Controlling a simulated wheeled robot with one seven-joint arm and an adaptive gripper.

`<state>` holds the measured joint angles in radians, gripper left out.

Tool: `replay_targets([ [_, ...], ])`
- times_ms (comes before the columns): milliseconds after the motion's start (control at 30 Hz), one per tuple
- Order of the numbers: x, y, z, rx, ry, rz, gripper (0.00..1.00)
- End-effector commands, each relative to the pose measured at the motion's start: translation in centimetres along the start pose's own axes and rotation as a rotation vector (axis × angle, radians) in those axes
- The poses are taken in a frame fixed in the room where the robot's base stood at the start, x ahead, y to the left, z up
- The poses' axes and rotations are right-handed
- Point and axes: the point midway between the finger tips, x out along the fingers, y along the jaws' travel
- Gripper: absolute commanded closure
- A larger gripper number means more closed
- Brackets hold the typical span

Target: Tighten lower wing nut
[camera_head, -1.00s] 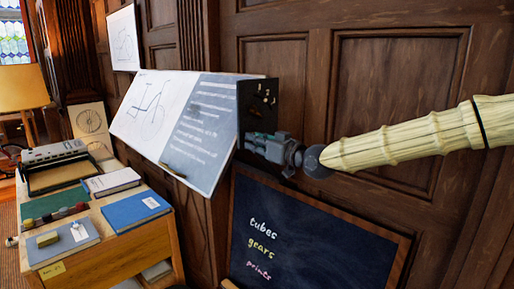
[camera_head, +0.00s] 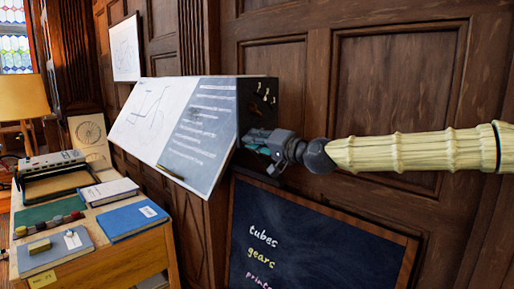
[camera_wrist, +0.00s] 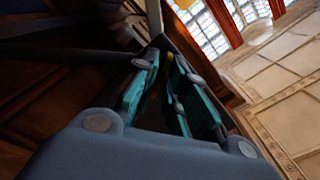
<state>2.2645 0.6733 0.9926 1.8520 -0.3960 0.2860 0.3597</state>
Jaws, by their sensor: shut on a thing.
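The drafting board (camera_head: 180,125) stands out from the panelled wall, with a dark bracket (camera_head: 246,105) on its right end. Small brass fittings (camera_head: 265,95) show on the upper part of the bracket. My gripper (camera_head: 250,146) reaches in from the right to the lower part of the bracket and covers the lower wing nut there. In the wrist view my teal-padded fingers (camera_wrist: 167,85) are close together, with a narrow gap at their tips. The gripper is shut on the wing nut, of which only a small yellowish glint shows between the fingers.
A chalkboard (camera_head: 305,240) stands directly below my arm. At left a wooden desk (camera_head: 140,262) holds books, a blue book (camera_head: 133,221) among them, and a typewriter-like device (camera_head: 52,165). The wall to the right is clear.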

Motion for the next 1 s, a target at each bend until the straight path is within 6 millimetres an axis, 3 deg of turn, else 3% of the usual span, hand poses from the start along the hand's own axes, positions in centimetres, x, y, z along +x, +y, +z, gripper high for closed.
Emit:
replay_targets([
  [500, 0.04, -0.12, -0.11, 0.389, 0.003, -0.003, 1.00],
  [1000, 0.05, -0.40, -0.22, 0.496, 0.003, -0.004, 1.00],
])
